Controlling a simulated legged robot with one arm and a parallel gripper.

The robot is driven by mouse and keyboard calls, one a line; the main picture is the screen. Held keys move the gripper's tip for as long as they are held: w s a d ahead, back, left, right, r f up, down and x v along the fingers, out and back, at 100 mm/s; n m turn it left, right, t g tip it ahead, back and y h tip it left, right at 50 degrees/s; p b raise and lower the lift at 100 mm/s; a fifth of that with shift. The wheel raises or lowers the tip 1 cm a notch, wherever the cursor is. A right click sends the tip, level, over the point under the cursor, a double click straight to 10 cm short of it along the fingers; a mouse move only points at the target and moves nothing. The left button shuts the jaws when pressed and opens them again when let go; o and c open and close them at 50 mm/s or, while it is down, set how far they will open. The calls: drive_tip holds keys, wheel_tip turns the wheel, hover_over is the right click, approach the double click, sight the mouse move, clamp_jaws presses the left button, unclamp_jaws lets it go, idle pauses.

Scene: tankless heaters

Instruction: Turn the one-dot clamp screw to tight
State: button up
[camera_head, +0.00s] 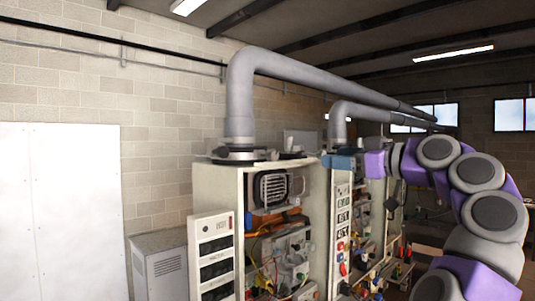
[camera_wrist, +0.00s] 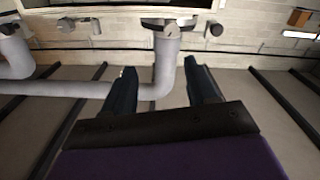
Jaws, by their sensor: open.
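A dark clamp collar (camera_head: 238,153) rings the foot of the near grey flue pipe (camera_head: 240,100) on top of the near heater cabinet. A clamp collar (camera_wrist: 170,23) on a pipe (camera_wrist: 166,60) also shows at the top of the wrist view, which looks upside down. No dot marking is readable, so I cannot tell which screw is the one-dot screw. My gripper (camera_wrist: 159,66) is open and empty, its two dark fingers apart with the pipe seen between them. In the head view my gripper (camera_head: 342,161) is right of the near cabinet, near the second pipe's foot.
The open near cabinet (camera_head: 232,182) shows wiring and parts inside. A second pipe (camera_head: 338,125) rises behind it. A grey box (camera_head: 160,262) and white panels (camera_head: 60,210) stand left. Small fittings (camera_wrist: 215,30) sit beside the collar in the wrist view.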

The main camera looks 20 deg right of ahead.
drive_tip(key=a, duration=0.1)
drive_tip(key=p, duration=0.4)
approach(275, 155)
drive_tip(key=shift+n+y, duration=0.3)
drive_tip(key=shift+y, duration=0.1)
drive_tip(key=x, duration=0.9)
drive_tip(key=shift+w+d+f, duration=0.15)
drive_tip(key=shift+w+d, duration=0.15)
drive_tip(key=shift+w, duration=0.05)
drive_tip(key=shift+c, duration=0.2)
drive_tip(key=shift+a, duration=0.1)
drive_tip(key=c, duration=1)
